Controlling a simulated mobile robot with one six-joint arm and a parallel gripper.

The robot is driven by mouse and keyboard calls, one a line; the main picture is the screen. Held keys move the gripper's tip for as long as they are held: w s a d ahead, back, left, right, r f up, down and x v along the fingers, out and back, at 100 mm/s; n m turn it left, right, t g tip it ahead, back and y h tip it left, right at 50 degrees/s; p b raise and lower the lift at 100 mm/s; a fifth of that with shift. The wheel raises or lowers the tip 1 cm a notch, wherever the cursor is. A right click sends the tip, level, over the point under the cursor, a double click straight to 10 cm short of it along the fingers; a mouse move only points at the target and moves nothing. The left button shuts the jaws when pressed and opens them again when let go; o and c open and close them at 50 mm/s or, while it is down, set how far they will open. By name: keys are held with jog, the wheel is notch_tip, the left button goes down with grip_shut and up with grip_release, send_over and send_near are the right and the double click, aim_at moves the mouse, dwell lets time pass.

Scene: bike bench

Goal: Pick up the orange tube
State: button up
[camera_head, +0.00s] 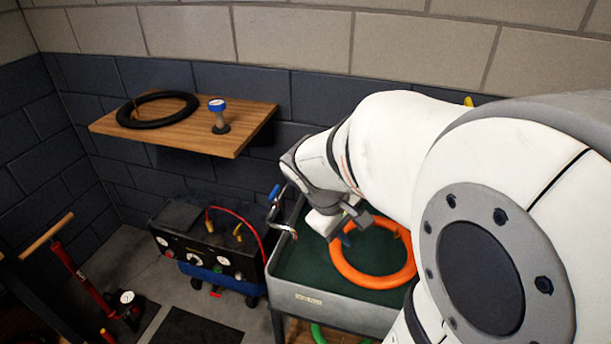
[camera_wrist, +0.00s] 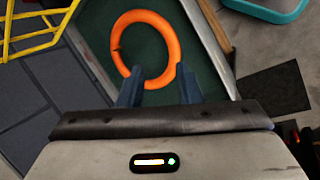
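The orange tube (camera_head: 365,277) is a ring lying on the green floor of a grey-walled tray (camera_head: 330,305). It also shows in the wrist view (camera_wrist: 124,32), above and ahead of the fingers. My gripper (camera_head: 352,232) is over the tray, at the far side of the ring. In the wrist view my gripper (camera_wrist: 160,80) has its two blue-grey fingers apart, with a gap between them. The near edge of the ring shows between and just past the fingertips; I cannot tell whether they touch it. My arm hides part of the tray's right side in the head view.
A wooden shelf (camera_head: 240,120) on the wall holds a black tyre (camera_head: 158,123) and a blue-topped gauge (camera_head: 218,115). A black box with dials (camera_head: 195,253) stands left of the tray. A red floor pump (camera_head: 88,285) is at far left. A yellow wire basket (camera_wrist: 35,30) borders the tray.

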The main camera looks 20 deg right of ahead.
jog(key=w+d+f+n+h+b, duration=0.2)
jog(key=w+d+f+n, duration=0.2)
jog(key=d+f, duration=0.5)
jog(key=w+d+f+n+t+h+b, duration=0.1)
jog(key=w+d+f+n+h+b, duration=0.1)
jog(key=w+d+f+n, duration=0.3)
jog(key=w+d+f+n+h+b, duration=0.2)
jog(key=w+d+f+n+h, duration=0.2)
jog(key=d+f, duration=0.9)
jog(key=shift+w+d+f+n, duration=0.2)
jog(key=shift+w+d+n, duration=0.1)
jog(key=shift+n, duration=0.35)
jog(key=shift+w+d+f+n, duration=0.2)
jog(key=shift+w+d+n, duration=0.1)
jog(key=shift+n, duration=0.35)
jog(key=shift+c, duration=0.4)
grip_shut()
